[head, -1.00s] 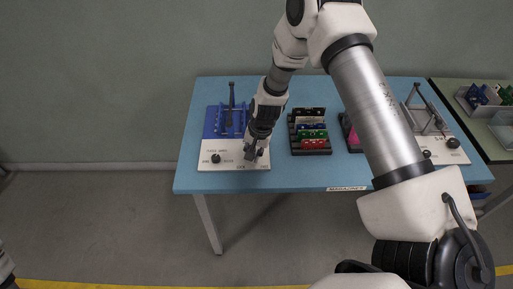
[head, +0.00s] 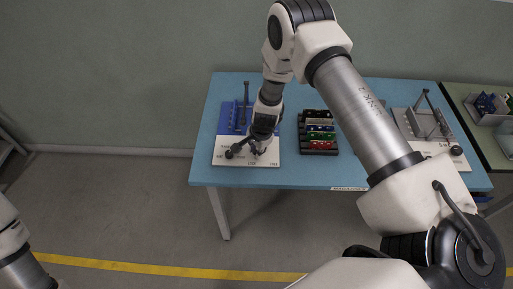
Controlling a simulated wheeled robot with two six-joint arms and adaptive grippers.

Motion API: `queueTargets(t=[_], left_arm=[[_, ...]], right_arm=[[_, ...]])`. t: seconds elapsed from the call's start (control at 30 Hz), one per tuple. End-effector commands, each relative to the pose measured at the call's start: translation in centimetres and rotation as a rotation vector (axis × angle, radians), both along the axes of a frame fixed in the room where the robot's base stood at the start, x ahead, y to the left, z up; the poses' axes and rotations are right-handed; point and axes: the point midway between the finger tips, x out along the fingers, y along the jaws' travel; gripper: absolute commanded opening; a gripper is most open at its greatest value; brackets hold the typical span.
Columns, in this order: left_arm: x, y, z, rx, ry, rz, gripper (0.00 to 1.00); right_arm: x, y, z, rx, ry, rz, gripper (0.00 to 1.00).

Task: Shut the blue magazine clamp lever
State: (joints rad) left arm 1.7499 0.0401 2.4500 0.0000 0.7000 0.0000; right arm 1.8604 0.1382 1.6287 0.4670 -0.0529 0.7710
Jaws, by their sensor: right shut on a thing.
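The blue magazine fixture stands at the left of the blue table, with a blue back part (head: 228,116) and a white labelled front plate (head: 229,160). A dark upright rod (head: 246,92) rises at its back. A dark lever (head: 237,150) with a round end lies low over the front plate, slanting up toward my right gripper. My right gripper (head: 259,149) points down over the plate's right half and is shut on what looks like this lever; the fingers hide the contact. My left arm shows at the lower left edge, but its gripper is out of view.
A dark rack (head: 319,147) with several coloured blocks stands just right of the fixture. A second fixture (head: 441,152) with a slanting rod stands at the table's right. My right arm crosses above the table. A side table (head: 489,151) holds grey bins.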

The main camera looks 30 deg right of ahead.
Motion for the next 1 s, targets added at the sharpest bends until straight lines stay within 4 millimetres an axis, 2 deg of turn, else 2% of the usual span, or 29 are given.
queueTargets(t=[0.3, 0.33, 0.4, 0.77, 0.87, 1.0], left_arm=[[0.0, 0.0, 0.0, 0.0, 0.0, 0.0, 0.37], [0.0, 0.0, 0.0, 0.0, 0.0, 0.0, 0.37], [0.0, 0.0, 0.0, 0.0, 0.0, 0.0, 0.37], [0.0, 0.0, 0.0, 0.0, 0.0, 0.0, 0.37], [0.0, 0.0, 0.0, 0.0, 0.0, 0.0, 0.37], [0.0, 0.0, 0.0, 0.0, 0.0, 0.0, 0.37]], right_arm=[[0.2, -0.1, 0.0, -0.002, -0.005, -0.003, 0.0], [0.2, -0.1, 0.0, -0.002, -0.005, -0.003, 0.29], [0.2, -0.1, 0.0, -0.002, -0.004, -0.003, 0.47], [0.0, -0.1, 0.3, 0.0, -0.002, -0.002, 0.47], [-0.1, -0.1, 1.3, -0.001, -0.002, 0.0, 0.47], [-0.5, -0.2, 3.5, 0.0, -0.004, 0.0, 0.47]])
